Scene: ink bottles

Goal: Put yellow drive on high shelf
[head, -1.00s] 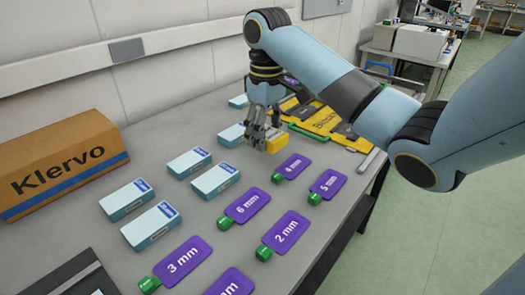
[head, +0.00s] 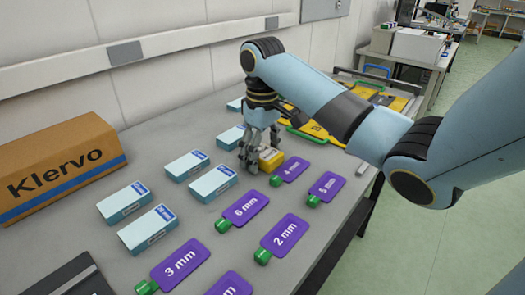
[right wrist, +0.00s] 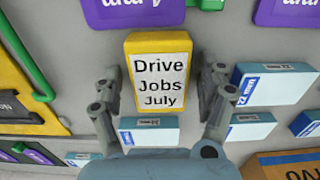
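The yellow drive (head: 270,160) is a small block low over the table, beside the small purple tags. In the right wrist view the drive (right wrist: 160,112) has a white label reading "Drive Jobs July". Whether the drive touches the table is unclear. My left gripper is not in view. No high shelf can be clearly made out.
Purple tags with green ends (head: 285,235) and several light-blue boxes (head: 187,165) lie close by. Yellow and dark flat items (head: 316,130) lie behind the drive. My right arm covers part of the table's right side.

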